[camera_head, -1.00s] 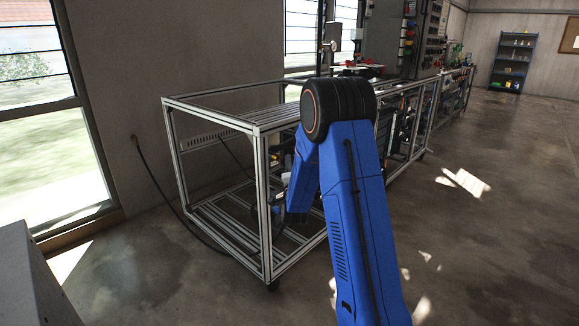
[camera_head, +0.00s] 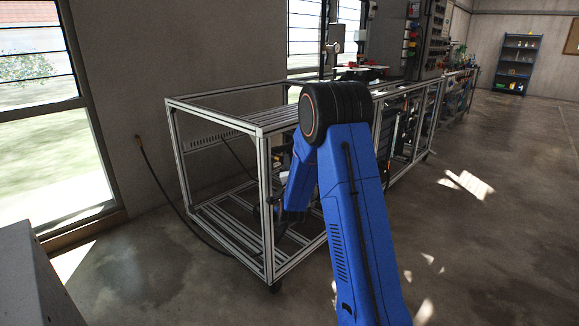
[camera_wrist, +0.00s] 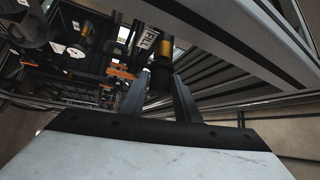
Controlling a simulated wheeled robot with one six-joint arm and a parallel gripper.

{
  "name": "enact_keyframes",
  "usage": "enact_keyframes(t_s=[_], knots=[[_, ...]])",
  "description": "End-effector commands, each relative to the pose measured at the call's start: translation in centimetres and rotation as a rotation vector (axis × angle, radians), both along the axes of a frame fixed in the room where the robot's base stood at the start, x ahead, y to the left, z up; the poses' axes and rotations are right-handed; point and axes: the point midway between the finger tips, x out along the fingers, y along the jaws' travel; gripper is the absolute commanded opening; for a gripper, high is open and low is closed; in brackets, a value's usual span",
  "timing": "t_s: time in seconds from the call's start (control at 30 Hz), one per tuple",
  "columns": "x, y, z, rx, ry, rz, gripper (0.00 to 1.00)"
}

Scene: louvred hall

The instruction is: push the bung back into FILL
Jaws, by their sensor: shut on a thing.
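In the wrist view my gripper (camera_wrist: 160,80) points into the framework, its two dark fingers either side of a dark round bung (camera_wrist: 158,76), and is shut on it. A brass-coloured cylinder (camera_wrist: 167,48) shows just beyond the bung. Whether the bung touches it or stands apart, I cannot tell. A white label (camera_wrist: 148,39), apparently reading FILL, sits just left of the brass part. The opening itself is hidden. In the head view my blue arm reaches to the metal frame, and the bung and label cannot be made out.
An open aluminium frame (camera_head: 268,215) has a post close to my arm. In the wrist view a broad rail (camera_wrist: 225,40) runs close on the right, and dark fittings with orange parts (camera_wrist: 122,72) crowd the left. A cable (camera_head: 165,200) hangs by the wall. Floor (camera_head: 480,240) at right is clear.

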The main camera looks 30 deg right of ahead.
Motion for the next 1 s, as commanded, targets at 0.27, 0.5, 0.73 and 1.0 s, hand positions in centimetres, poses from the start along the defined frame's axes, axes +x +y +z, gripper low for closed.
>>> enact_keyframes(t_s=[0.27, 0.5, 0.73, 1.0], knots=[[0.5, 0.18, 0.0, 0.0, 0.0, 0.0, 0.0], [0.49, 0.19, 0.02, 0.0, -0.001, 0.0, 0.34], [0.49, 0.19, 0.02, 0.0, -0.001, 0.0, 0.51], [-0.44, 0.19, -0.06, -0.001, 0.0, 0.0, 0.51]])
